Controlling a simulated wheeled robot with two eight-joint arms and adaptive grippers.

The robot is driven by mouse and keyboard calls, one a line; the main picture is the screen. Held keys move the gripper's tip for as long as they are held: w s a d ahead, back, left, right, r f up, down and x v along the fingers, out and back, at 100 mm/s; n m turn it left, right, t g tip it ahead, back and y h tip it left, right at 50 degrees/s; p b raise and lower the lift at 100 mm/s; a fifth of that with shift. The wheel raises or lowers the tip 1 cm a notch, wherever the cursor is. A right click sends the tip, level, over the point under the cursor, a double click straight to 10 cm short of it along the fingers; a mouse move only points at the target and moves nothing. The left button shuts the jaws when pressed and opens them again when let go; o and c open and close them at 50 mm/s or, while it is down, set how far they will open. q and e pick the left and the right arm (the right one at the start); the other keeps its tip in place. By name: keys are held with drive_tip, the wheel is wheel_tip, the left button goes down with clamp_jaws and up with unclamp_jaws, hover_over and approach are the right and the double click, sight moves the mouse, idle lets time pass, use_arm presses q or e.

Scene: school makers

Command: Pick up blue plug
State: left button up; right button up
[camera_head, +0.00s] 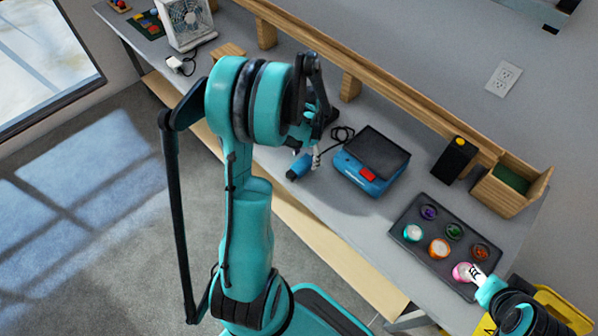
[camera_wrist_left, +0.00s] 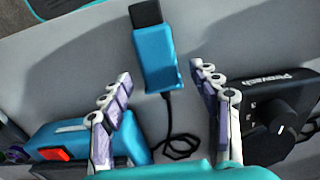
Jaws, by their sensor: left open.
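The blue plug (camera_head: 299,167) lies on the grey bench, left of a blue and black device with a red switch (camera_head: 371,177). It is a blue body with a black end and a black cable. In the left wrist view the blue plug (camera_wrist_left: 154,58) lies just beyond and between the fingertips, with its cable running back toward me. My left gripper (camera_head: 314,150) is open and empty above the plug, its fingers partly hidden by its own arm in the head view. It also shows in the left wrist view (camera_wrist_left: 160,85). My right gripper (camera_head: 477,272) is by a pink cup.
A dark tray (camera_head: 405,222) with several coloured cups sits on the right of the bench. Beyond it are a black box (camera_head: 454,160) and a wooden bin (camera_head: 520,190). A fan (camera_head: 187,22) and a white plug (camera_head: 176,65) are at the far left. A black box with a dial (camera_wrist_left: 281,113) is close on the right.

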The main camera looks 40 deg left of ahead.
use_arm(q)
wheel_tip(320, 180, down, 3)
drive_tip(key=shift+r, duration=0.25)
drive_tip(key=shift+c, duration=1.2)
drive_tip(key=c, duration=1)
drive_tip(key=shift+c, duration=0.2)
use_arm(e)
drive_tip(key=shift+f, duration=0.55)
use_arm(q)
drive_tip(key=shift+r, duration=0.65)
wheel_tip(320, 180, up, 3)
drive_tip(key=shift+f+p, duration=0.1)
drive_tip(key=shift+p, duration=0.7)
drive_tip(key=d+r+p, duration=0.3)
drive_tip(key=d+r, duration=0.4)
drive_tip(key=d, duration=0.4)
drive_tip(key=shift+s+d, duration=0.15)
drive_tip(key=shift+d, duration=0.2)
use_arm(e)
wheel_tip(320, 180, up, 5)
drive_tip(key=shift+r, duration=0.1)
